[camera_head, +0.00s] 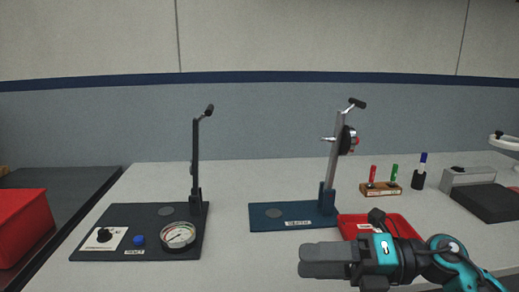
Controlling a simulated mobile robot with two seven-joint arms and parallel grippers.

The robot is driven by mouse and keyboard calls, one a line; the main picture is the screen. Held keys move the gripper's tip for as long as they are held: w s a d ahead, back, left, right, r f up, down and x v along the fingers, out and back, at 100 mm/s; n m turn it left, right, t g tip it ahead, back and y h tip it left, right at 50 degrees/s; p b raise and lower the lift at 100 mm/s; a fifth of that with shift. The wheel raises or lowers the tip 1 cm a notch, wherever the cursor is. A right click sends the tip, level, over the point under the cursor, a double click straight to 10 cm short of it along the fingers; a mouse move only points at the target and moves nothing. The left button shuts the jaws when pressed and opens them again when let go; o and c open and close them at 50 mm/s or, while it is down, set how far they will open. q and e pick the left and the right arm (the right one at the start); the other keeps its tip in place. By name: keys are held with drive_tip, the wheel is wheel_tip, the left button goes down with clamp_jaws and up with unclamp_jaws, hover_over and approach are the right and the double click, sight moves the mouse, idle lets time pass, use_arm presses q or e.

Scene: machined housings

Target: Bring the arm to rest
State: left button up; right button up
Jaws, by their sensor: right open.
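My right gripper (318,261) comes in from the lower right, in front of the table's near side. Its dark grey fingers point left and are seen nearly side-on. It is open, and nothing shows between the fingers. Its black and teal arm (450,262) runs off to the lower right corner. My left gripper is not in the head view.
A dark test stand (90,220) with gauge and upright is at left, a blue stand (270,222) at centre. A red tray (400,225) sits behind my gripper, partly hidden. A marker block (381,189), grey device (466,177) and red bin (24,222) also show.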

drive_tip(key=w+d+f+m+t+h+p, duration=0.1)
drive_tip(key=d+f+m+t+h, duration=0.3)
drive_tip(key=m+t, duration=0.7)
drive_tip(key=w+d+f+m+t+h+p, duration=0.15)
drive_tip(key=f+m+t+h, duration=0.35)
drive_tip(key=m, duration=1.1)
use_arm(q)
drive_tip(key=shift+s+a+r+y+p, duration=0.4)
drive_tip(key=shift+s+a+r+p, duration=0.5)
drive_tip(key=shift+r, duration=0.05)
use_arm(e)
drive_tip(key=s+d+f+m+g+h, duration=0.3)
drive_tip(key=s+f+m+g+h, duration=0.3)
drive_tip(key=s+f+m, duration=0.4)
drive_tip(key=s+f, duration=0.4)
drive_tip(key=f, duration=0.3)
drive_tip(key=shift+f+g, duration=0.2)
drive_tip(key=shift+g, duration=0.2)
